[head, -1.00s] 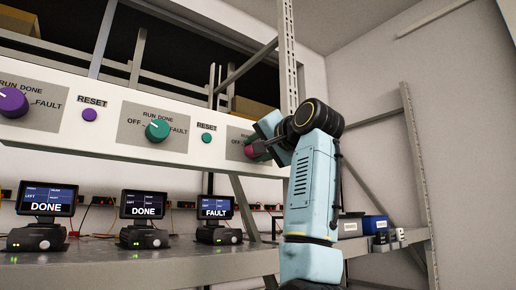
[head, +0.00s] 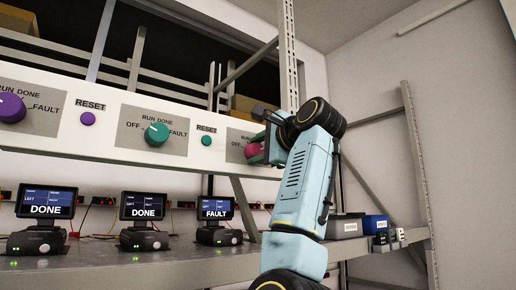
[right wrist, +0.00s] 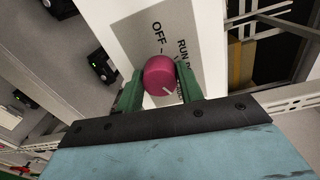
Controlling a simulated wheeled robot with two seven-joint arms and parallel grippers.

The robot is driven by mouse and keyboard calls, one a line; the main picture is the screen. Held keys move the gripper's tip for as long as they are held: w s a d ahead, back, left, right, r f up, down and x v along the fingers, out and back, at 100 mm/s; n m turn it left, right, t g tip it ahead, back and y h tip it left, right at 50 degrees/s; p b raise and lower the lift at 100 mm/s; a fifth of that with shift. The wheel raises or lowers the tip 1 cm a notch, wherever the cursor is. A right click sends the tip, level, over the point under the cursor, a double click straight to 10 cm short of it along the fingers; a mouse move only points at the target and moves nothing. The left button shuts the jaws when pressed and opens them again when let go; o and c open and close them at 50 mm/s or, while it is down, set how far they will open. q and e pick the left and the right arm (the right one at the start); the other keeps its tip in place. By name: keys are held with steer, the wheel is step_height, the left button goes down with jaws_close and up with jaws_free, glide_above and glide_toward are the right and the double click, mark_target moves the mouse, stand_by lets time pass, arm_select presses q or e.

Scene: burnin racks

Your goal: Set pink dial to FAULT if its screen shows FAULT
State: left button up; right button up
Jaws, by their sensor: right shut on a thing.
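The pink dial (head: 253,150) is on the white panel at the right, partly covered by my right gripper (head: 262,147). In the right wrist view the pink dial (right wrist: 158,72) sits between the two green fingers of my right gripper (right wrist: 159,80), which is shut on it. Its white mark points down and right there, away from the OFF label. The screen (head: 215,208) below the pink dial reads FAULT. My left gripper is not in view.
A teal dial (head: 157,134) and a purple dial (head: 11,108) sit further left on the panel, with round RESET buttons between. Two other screens (head: 45,202) (head: 143,205) read DONE. Blue and grey bins (head: 375,224) stand on the shelf at right.

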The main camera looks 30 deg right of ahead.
steer(key=shift+m, duration=0.5)
steer(key=o, duration=1)
steer(key=shift+d, duration=0.1)
steer(key=shift+s, duration=0.55)
steer(key=s+b, duration=0.4)
steer(key=s, duration=0.8)
steer(key=shift+s+d+r+b, duration=0.15)
steer(key=shift+d+r+b, duration=0.15)
steer(key=shift+d, duration=0.05)
